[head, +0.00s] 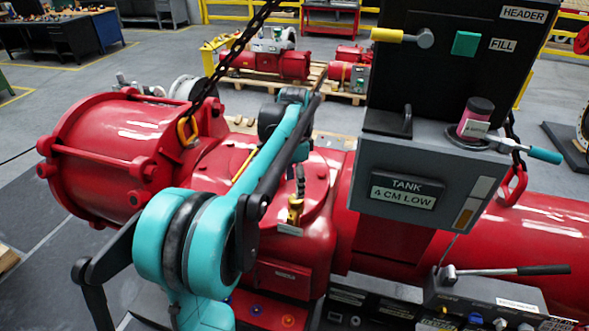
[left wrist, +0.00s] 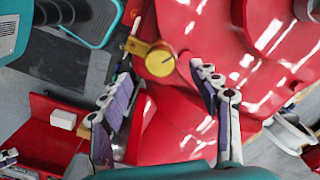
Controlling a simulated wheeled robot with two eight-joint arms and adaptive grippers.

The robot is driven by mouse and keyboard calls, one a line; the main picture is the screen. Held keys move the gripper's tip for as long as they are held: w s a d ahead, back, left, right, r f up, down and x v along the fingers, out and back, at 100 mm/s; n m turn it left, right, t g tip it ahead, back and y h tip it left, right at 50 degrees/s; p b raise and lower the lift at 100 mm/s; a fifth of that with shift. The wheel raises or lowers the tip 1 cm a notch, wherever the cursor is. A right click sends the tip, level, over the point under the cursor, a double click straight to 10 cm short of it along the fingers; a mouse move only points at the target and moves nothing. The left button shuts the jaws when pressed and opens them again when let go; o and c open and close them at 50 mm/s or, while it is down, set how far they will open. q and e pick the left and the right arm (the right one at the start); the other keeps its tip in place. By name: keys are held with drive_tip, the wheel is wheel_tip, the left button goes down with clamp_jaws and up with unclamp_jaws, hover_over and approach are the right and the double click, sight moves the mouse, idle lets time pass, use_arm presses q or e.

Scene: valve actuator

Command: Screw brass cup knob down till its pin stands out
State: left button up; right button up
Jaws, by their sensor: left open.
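A round brass knob (left wrist: 160,59) shows from above in the left wrist view, with a dark mark on its face and a brass arm at its left. It stands by the red actuator housing. In the head view a small brass fitting (head: 295,210) stands on the red housing behind my left arm; I cannot tell for sure that it is the same part. My left gripper (left wrist: 163,70) is open, one finger to each side below the knob in the picture, with nothing between the fingers. I see no contact with the knob. My right gripper is not in view.
A grey panel with a "TANK 4 CM LOW" sign (head: 403,190) stands right of the fitting. A pink tin (head: 476,117) sits on its ledge. A chain (head: 236,55) hangs to a yellow hook at the left. A red tray (left wrist: 45,135) shows in the wrist view.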

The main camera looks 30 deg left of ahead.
sight(294, 199)
use_arm(q)
wheel_tip(294, 199, up, 6)
drive_tip(key=shift+r, duration=0.15)
idle(0.5)
drive_tip(key=s+d+f+n+t+b, duration=0.2)
drive_tip(key=s+d+f+b, duration=0.3)
drive_tip(key=f, duration=0.6)
drive_tip(key=s+d+f+n+t+b, duration=0.2)
drive_tip(key=s+d+f+n+b, duration=0.1)
drive_tip(key=s+d+f+b, duration=0.2)
drive_tip(key=s+d+f+n+t+b, duration=0.2)
drive_tip(key=s+d+f+b, duration=0.4)
drive_tip(key=f+b, duration=0.5)
wheel_tip(294, 199, down, 7)
drive_tip(key=s+t, duration=0.1)
drive_tip(key=s, duration=0.1)
drive_tip(key=shift+s+r+n, duration=0.15)
drive_tip(key=shift+s+n, duration=0.15)
drive_tip(key=shift+n, duration=0.1)
